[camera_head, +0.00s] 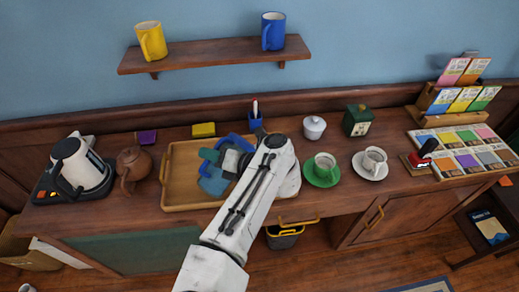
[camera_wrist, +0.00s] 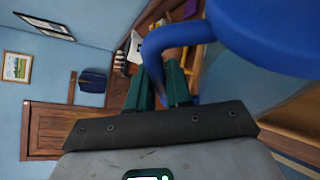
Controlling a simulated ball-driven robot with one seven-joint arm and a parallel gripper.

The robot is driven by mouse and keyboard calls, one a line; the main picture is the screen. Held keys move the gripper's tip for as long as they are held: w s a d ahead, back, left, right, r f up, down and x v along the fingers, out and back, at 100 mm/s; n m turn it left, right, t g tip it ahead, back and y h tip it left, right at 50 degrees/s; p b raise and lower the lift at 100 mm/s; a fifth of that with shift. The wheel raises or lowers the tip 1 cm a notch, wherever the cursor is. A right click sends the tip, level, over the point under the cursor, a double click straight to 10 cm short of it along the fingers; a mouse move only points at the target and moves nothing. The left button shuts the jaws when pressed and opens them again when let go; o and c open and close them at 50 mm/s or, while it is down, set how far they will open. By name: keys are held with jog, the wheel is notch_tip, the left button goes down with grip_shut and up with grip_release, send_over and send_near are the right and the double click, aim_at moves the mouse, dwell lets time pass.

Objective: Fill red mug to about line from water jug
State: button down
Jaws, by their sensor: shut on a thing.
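My gripper (camera_wrist: 165,88) has dark green fingers and is shut on the handle of a blue jug (camera_wrist: 275,35), whose rounded body fills the top right of the wrist view. In the head view my gripper (camera_head: 212,168) is over the wooden tray (camera_head: 180,188), with a blue part of the jug (camera_head: 236,141) just beyond it. My arm and gripper hide much of the jug, so its tilt and any water in it cannot be told. I see no red mug in either view; my arm covers part of the counter.
A kettle (camera_head: 84,168) and brown teapot (camera_head: 133,164) stand left of the tray. A green cup (camera_head: 324,164) and white cup (camera_head: 373,161) on saucers, a white lidded pot (camera_head: 314,127) and a green box (camera_head: 357,121) stand right. A yellow mug (camera_head: 151,41) and blue mug (camera_head: 272,32) are on the shelf.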

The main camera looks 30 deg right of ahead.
jog(key=shift+w+d+r+m+y+p, duration=0.25)
jog(key=shift+d+r+m+y+p, duration=0.15)
jog(key=shift+d+m+p, duration=0.4)
dwell(4.8)
